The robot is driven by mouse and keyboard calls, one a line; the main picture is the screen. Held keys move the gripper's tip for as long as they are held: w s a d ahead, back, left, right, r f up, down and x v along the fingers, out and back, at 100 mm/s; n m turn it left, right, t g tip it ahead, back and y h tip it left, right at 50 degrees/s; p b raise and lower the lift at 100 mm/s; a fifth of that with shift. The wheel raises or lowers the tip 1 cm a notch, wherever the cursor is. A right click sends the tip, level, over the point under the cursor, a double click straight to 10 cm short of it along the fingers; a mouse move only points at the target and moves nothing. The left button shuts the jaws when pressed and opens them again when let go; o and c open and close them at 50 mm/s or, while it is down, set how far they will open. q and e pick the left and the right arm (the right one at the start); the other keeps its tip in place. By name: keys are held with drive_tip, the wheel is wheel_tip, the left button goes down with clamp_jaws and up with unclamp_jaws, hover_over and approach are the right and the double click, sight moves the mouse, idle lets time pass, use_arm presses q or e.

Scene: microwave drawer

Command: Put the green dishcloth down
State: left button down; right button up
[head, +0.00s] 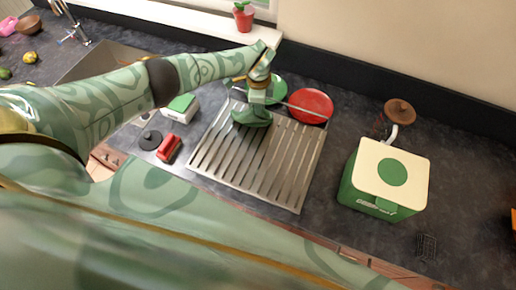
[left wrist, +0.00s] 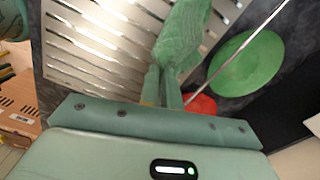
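The green dishcloth (head: 251,117) is a bunched, textured cloth at the far left part of the metal slatted drying rack (head: 229,166). My left gripper (head: 258,100) is above the cloth and points down at it. In the left wrist view, the two fingers (left wrist: 163,88) are close together on one end of the green dishcloth (left wrist: 181,38), which extends away over the slats. I cannot tell whether the cloth's lower side rests on the rack. My right gripper does not show.
A red plate (head: 311,106) and a green plate (head: 276,89) are behind the rack's thin rail. A green and white box-shaped appliance (head: 388,178) stands to the right. A red block-like item (head: 169,147) lies left of the rack. The rack's front half is bare.

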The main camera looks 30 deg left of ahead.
use_arm(q)
drive_tip(key=s+d+f, duration=0.2)
drive_tip(key=s+f, duration=0.1)
drive_tip(key=s, duration=0.2)
drive_tip(key=s+d+f, duration=0.2)
drive_tip(key=s+f, duration=0.1)
drive_tip(key=s, duration=0.1)
drive_tip(key=s+d+f, duration=0.3)
drive_tip(key=s+f, duration=0.1)
drive_tip(key=s, duration=0.1)
drive_tip(key=shift+s+f, duration=0.1)
drive_tip(key=shift+s, duration=0.2)
drive_tip(key=c, duration=1.2)
unclamp_jaws()
drive_tip(key=r+p, duration=0.2)
drive_tip(key=p, duration=0.1)
drive_tip(key=s+r+p, duration=0.1)
drive_tip(key=shift+d+r+p, duration=0.25)
drive_tip(key=shift+d+p, duration=0.05)
wheel_tip(320, 180, up, 6)
drive_tip(key=s+d+p, duration=0.1)
drive_tip(key=s+p, duration=0.1)
drive_tip(key=p, duration=0.2)
drive_tip(key=shift+s+r+p, duration=0.25)
drive_tip(key=shift+s+p, duration=0.05)
drive_tip(key=shift+s, duration=0.05)
